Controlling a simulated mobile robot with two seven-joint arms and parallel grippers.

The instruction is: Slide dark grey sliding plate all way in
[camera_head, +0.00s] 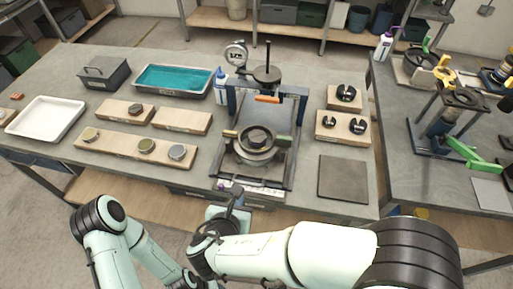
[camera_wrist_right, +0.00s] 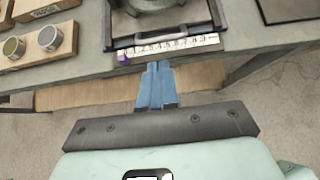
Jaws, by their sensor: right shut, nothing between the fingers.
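The dark grey sliding plate (camera_head: 225,171) lies in a flat frame under the upright press stand (camera_head: 304,108). A round metal pot (camera_head: 256,146) sits on it. In the right wrist view the plate's front part (camera_wrist_right: 124,27) shows at the top, with a bar handle (camera_wrist_right: 160,36) along its near edge. My right gripper (camera_head: 238,194) is just in front of the frame's near edge. Its blue fingers (camera_wrist_right: 155,65) are shut and empty, with tips below the handle and by the scale strip. My left arm shows at lower left; its gripper is out of view.
A white scale strip (camera_wrist_right: 178,46) runs along the frame's front edge. A loose dark square plate (camera_head: 343,178) lies right of the frame. Wooden blocks with weights (camera_head: 343,126) stand behind it. Wooden boards (camera_head: 137,147), a white tray (camera_head: 45,117) and a teal tray (camera_head: 174,79) are left.

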